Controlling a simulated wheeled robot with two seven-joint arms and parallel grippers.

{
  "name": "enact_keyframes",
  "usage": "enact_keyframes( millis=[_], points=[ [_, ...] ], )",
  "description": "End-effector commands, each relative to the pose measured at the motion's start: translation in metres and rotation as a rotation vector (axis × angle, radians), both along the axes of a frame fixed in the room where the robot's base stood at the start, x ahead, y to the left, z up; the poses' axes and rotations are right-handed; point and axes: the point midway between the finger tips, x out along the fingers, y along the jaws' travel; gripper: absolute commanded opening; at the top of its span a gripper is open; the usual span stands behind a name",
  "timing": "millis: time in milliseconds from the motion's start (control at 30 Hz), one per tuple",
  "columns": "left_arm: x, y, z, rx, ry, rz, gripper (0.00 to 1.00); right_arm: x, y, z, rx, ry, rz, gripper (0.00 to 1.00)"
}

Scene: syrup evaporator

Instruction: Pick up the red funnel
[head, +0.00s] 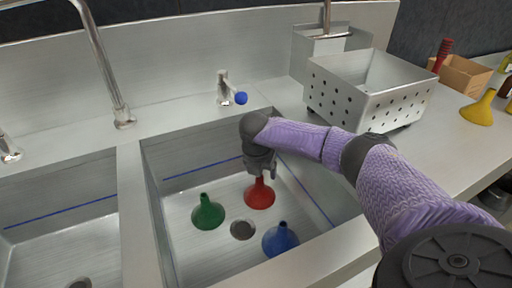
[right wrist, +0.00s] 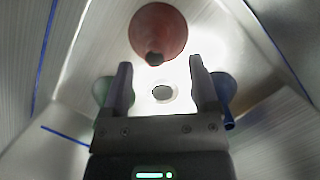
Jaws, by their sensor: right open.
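The red funnel (head: 259,195) stands spout up on the floor of the right sink basin in the head view. My right gripper (head: 262,172) reaches down into the basin, close above the red funnel, and partly overlaps its spout in that view. In the right wrist view the red funnel (right wrist: 158,32) lies beyond the fingertips, at the top middle. My right gripper (right wrist: 158,72) is open there, with nothing between its fingers. My left gripper is not in view.
A green funnel (head: 208,212) and a blue funnel (head: 280,240) stand in the same basin, around the drain (head: 243,230). A perforated metal box (head: 345,105) stands on the counter behind. A yellow funnel (head: 479,109) is at the far right. Basin walls surround my right gripper.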

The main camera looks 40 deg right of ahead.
Motion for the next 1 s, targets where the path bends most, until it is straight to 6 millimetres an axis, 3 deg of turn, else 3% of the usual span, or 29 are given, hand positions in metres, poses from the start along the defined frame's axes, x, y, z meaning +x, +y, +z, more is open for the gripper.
enact_keyframes(
  millis=[100, 200, 400, 767, 1000],
  points=[
    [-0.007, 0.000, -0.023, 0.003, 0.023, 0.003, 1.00, 0.005, 0.002, -0.031, 0.000, 0.003, -0.001, 0.77],
    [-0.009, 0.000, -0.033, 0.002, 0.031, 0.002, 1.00, 0.008, -0.003, -0.046, 0.001, 0.002, -0.002, 0.77],
    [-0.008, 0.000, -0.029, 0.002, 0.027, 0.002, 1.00, 0.008, -0.003, -0.042, 0.002, -0.003, -0.001, 0.77],
    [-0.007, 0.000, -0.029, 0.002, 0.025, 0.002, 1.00, 0.008, -0.004, -0.042, 0.001, -0.002, -0.002, 0.01],
    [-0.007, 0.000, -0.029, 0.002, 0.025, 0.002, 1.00, 0.008, -0.004, -0.042, 0.001, -0.002, -0.002, 0.00]
  ],
)
